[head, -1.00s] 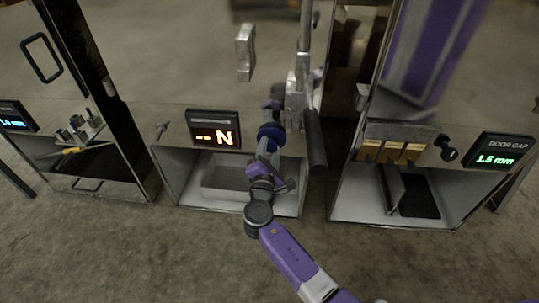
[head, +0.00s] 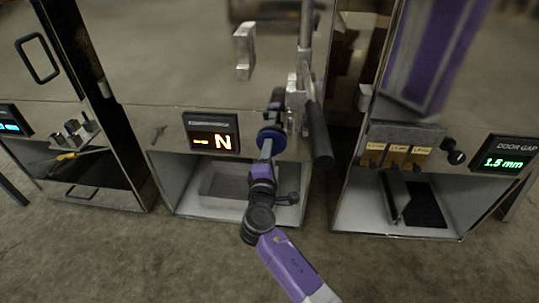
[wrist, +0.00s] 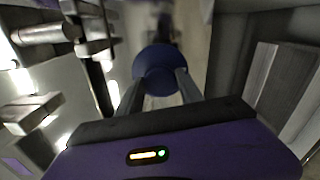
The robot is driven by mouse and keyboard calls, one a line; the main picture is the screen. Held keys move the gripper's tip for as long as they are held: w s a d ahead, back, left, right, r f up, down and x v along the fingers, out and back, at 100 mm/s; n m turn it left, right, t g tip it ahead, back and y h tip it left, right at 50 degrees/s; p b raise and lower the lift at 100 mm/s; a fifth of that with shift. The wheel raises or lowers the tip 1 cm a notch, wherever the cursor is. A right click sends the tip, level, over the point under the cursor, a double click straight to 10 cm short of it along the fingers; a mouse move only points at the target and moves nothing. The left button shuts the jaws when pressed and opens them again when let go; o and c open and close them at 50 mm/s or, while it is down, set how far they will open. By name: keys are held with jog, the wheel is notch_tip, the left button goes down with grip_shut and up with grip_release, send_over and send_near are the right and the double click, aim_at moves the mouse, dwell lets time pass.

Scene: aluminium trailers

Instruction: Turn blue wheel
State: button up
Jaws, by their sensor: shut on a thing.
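The blue wheel (head: 272,139) is a round knob on the front of the middle trailer, just right of the display reading "-- N". It also shows in the wrist view (wrist: 160,65), between my two fingers. My gripper (wrist: 162,82) is shut on the blue wheel, with one finger on each side of its rim. In the head view my gripper (head: 266,150) reaches up to the wheel from below, and my arm hides part of the trailer's open lower bay.
A long dark-gripped lever (head: 317,135) hangs close to the right of the wheel. The "-- N" display (head: 212,132) is to its left. A door gap display (head: 503,154) reads 1.5 mm on the right trailer. A grey box (head: 222,186) lies in the middle bay.

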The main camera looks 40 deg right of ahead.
jog(key=shift+f, duration=0.1)
jog(key=o, duration=1.4)
jog(key=shift+s+a, duration=0.1)
jog(key=p+v, duration=0.2)
jog(key=v, duration=0.5)
jog(key=shift+s+a, duration=0.2)
jog(key=shift+a, duration=0.05)
